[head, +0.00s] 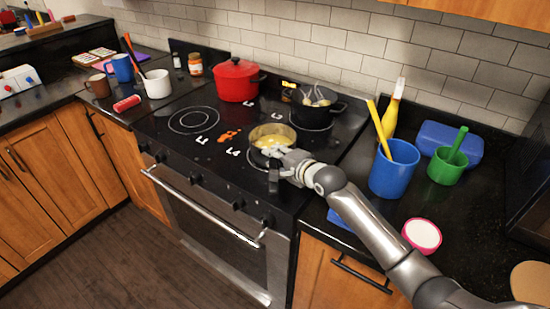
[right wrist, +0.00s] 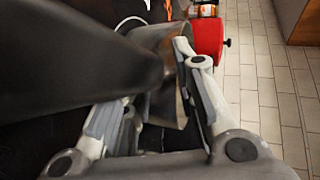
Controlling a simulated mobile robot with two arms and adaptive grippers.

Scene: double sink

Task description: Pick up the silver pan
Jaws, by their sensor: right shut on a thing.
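The silver pan (head: 257,133) sits on or just above the front right part of the black stove top, with yellow food in it. My right gripper (head: 277,155) reaches it from the lower right and is shut on its near side, by the handle. In the right wrist view a large dark shape (right wrist: 75,65), seemingly the handle, passes close to the camera and covers part of the left finger. Grey metal of the pan (right wrist: 165,105) shows between the fingers (right wrist: 158,82). I cannot tell whether the pan's base touches the stove. My left gripper is out of view.
A red pot (head: 236,82) and a black pot (head: 320,110) with food stand behind the pan. A blue cup (head: 394,170) with a yellow utensil, a green cup (head: 447,168) and a pink-rimmed bowl (head: 422,235) stand on the right counter.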

